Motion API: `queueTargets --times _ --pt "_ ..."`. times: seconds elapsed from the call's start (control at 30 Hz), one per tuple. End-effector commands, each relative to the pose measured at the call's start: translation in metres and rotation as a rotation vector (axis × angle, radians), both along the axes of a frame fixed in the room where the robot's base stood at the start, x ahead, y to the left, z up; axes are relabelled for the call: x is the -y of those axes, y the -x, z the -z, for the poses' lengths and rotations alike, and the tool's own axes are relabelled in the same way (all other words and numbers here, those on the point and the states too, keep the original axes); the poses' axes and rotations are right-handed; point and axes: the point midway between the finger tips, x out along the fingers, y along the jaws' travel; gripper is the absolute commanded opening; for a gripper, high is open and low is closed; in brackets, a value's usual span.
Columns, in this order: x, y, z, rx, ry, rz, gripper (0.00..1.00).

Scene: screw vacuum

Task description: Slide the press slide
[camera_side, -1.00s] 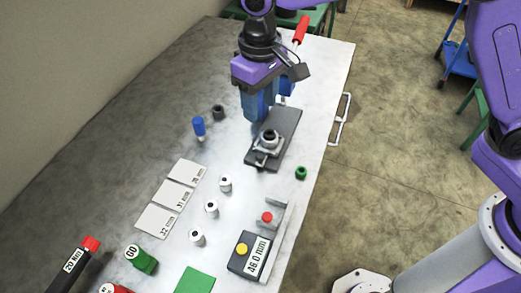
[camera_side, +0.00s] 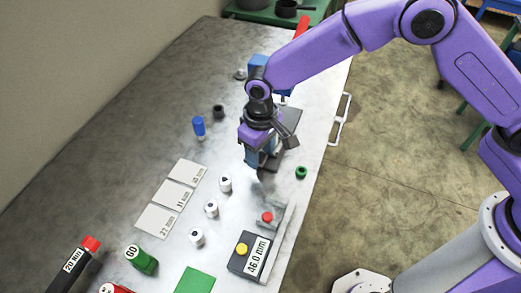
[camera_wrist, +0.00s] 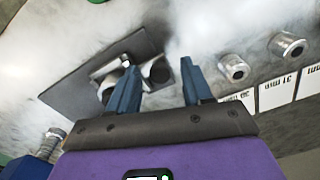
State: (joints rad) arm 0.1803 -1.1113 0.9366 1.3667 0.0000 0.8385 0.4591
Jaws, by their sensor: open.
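The press has a dark flat base plate (camera_side: 291,118) on the table, mostly hidden behind my gripper in the side view. In the wrist view the plate (camera_wrist: 72,90) lies at left. A grey metal slide piece (camera_wrist: 108,67) with a ring and a dark round part (camera_wrist: 157,71) sits at its near end. My gripper (camera_wrist: 158,72) is open, fingers pointing down over this end. The left finger overlaps the metal piece, and the dark round part shows between the fingers. I cannot tell whether either finger touches. In the side view, my gripper (camera_side: 260,168) covers the slide.
White-and-black cylinders (camera_side: 225,184) stand at left, beside labelled plates (camera_side: 186,174). A blue-capped piece (camera_side: 198,126) stands back left.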

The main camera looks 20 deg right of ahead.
Motion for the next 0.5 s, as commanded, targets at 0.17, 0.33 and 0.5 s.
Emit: queueTargets --times 0.17,0.33,0.5 --pt "0.0000 -0.0002 0.0024 0.001 0.000 0.000 0.50" --pt "0.0000 -0.0002 0.0021 0.001 0.000 0.001 0.40" --pt "0.0000 -0.0002 0.0020 0.000 0.000 0.001 0.00"
